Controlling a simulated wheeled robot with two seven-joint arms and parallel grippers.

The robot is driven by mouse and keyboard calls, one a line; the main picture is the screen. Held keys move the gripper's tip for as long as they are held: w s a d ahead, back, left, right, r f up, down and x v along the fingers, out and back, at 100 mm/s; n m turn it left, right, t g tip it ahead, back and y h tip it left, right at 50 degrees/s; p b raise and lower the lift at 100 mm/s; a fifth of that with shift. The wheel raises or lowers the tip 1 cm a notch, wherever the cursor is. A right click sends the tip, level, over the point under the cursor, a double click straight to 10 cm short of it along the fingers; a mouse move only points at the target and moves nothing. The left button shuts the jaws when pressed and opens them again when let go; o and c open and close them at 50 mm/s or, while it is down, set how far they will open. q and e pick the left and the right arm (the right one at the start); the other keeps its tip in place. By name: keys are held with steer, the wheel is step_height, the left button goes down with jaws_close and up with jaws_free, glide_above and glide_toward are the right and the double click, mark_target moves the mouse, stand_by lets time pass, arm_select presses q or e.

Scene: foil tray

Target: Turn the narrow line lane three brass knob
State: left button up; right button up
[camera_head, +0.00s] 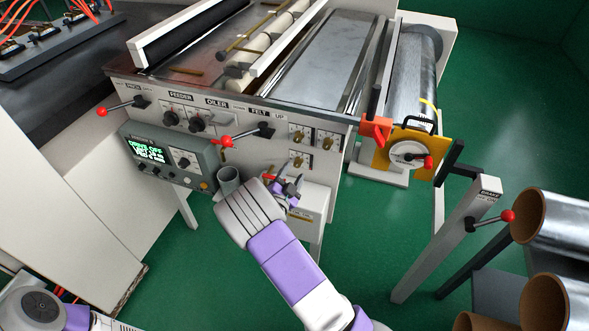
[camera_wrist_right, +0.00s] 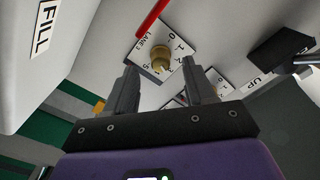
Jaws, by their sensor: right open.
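The lane three brass knob (camera_wrist_right: 160,57) sits on a white plate with LANE 3 and numbers on it, in the right wrist view. In the head view, several brass knobs are on white plates on the front panel; the lower one (camera_head: 299,160) appears to be it, though its label is too small to read. My right gripper (camera_head: 287,186) is open, just below and in front of that plate. In the wrist view its fingers (camera_wrist_right: 159,76) stand apart, with the knob visible between and beyond their tips, apparently untouched. My left gripper is out of view.
A white box with a FILL label (camera_wrist_right: 42,28) is close at the left in the wrist view. A red-tipped lever (camera_head: 227,142) projects from the panel above my gripper. A grey cup (camera_head: 229,180) and control box (camera_head: 165,158) are left of it.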

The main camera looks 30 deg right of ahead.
steer(key=v, duration=0.4)
steer(key=shift+s+a, duration=0.25)
steer(key=shift+a, duration=0.05)
